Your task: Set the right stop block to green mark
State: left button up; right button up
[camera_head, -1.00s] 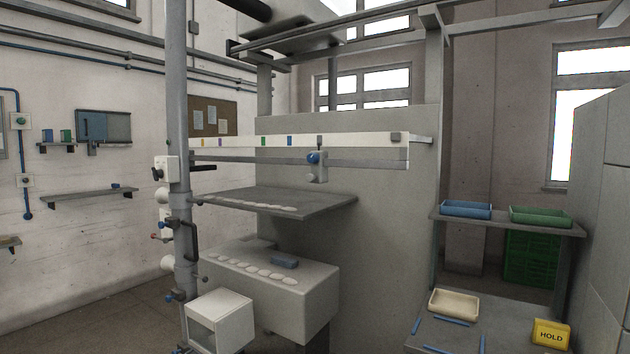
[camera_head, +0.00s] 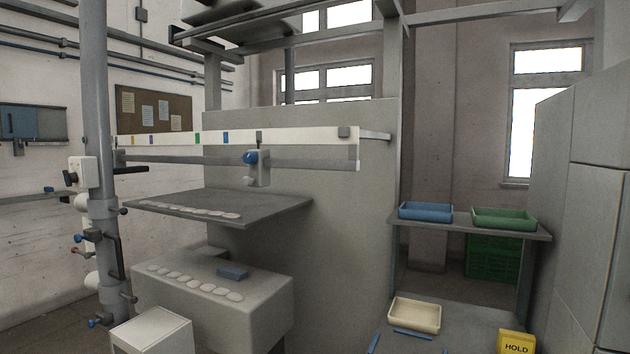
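The white scale bar (camera_head: 300,135) runs across the machine with coloured marks along it. The green mark (camera_head: 197,138) is left of the blue mark (camera_head: 225,137). A grey rail (camera_head: 205,161) runs below the scale. A stop block (camera_head: 258,172) with a blue knob (camera_head: 250,157) sits on the rail, right of the blue and green marks. A dark pointer (camera_head: 258,137) stands above it on the scale. Another dark-handled piece (camera_head: 130,157) shows at the rail's left end, partly behind the post. Neither of my grippers is in view.
A grey post (camera_head: 97,130) stands in front of the rail's left end. A grey shelf (camera_head: 225,206) and a box-shaped ledge (camera_head: 255,300) jut out below the rail. Blue (camera_head: 426,212) and green (camera_head: 504,218) trays, a cream tray (camera_head: 414,315) and a yellow HOLD sign (camera_head: 516,343) are at right.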

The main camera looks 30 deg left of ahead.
aim_at(259, 176)
jog(key=z, duration=0.25)
jog(key=i, duration=0.75)
jog(key=u, duration=0.8)
jog(key=i, duration=0.55)
jog(key=u, duration=0.6)
